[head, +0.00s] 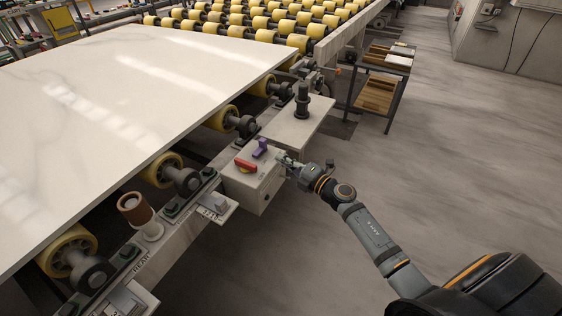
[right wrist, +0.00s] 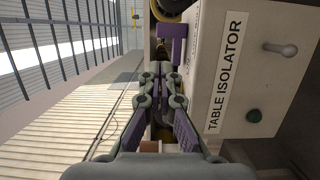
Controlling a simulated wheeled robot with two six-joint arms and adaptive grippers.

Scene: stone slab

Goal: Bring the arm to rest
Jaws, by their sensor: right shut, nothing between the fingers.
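My right arm (head: 370,232) reaches in from the lower right in the head view. Its gripper (head: 285,162) is at the right side of a pale control box, close to its top edge; I cannot tell whether it touches. In the right wrist view the fingers (right wrist: 160,82) are shut with nothing between them. A purple piece (head: 262,148) and a red handle (head: 246,165) sit on the box top. My left gripper is not in view.
A large white stone slab (head: 130,90) lies on the roller table left of the box. A brown-topped post (head: 135,209) and a dark cylinder (head: 302,102) stand along the table edge. A rack (head: 378,92) stands farther back. The grey floor at right is open.

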